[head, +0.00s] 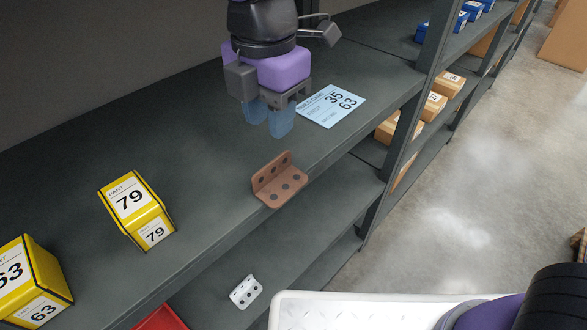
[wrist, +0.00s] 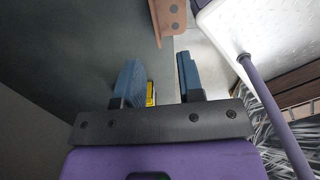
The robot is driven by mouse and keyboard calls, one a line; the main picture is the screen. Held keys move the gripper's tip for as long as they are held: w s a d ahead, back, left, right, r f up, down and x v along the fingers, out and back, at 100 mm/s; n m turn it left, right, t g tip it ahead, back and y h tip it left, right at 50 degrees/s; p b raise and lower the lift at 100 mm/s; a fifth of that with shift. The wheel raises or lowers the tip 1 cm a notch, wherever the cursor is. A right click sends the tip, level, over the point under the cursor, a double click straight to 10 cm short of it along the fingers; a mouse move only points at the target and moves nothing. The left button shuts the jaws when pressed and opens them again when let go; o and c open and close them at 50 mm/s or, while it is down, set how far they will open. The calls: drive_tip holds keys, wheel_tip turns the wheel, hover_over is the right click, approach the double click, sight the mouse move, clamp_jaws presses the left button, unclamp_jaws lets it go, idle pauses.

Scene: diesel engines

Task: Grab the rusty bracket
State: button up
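The rusty bracket (head: 279,182) is a reddish-brown angle piece with several dark holes. It lies at the front edge of the upper grey shelf in the head view. Part of it shows at the top of the wrist view (wrist: 170,18). My gripper (head: 269,117) is above the shelf, behind the bracket and apart from it. In the wrist view its two blue fingers (wrist: 161,85) are spread with a gap between them and hold nothing. The bracket is beyond the fingertips there.
A blue card (head: 331,105) lies on the shelf right of my gripper. Yellow boxes marked 79 (head: 137,208) and 63 (head: 32,283) stand at left. A white bracket (head: 246,291) is on the lower shelf. A shelf post (head: 401,125) rises at right. The shelf around the rusty bracket is clear.

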sight(271, 162)
wheel_tip(271, 162, down, 6)
drive_tip(key=shift+w, duration=0.1)
drive_tip(key=shift+w+a+f, duration=0.1)
drive_tip(key=shift+w+f, duration=0.05)
drive_tip(key=shift+f, duration=1.1)
drive_tip(key=shift+w+f, duration=0.15)
drive_tip(key=shift+f, duration=1.1)
clamp_jaws()
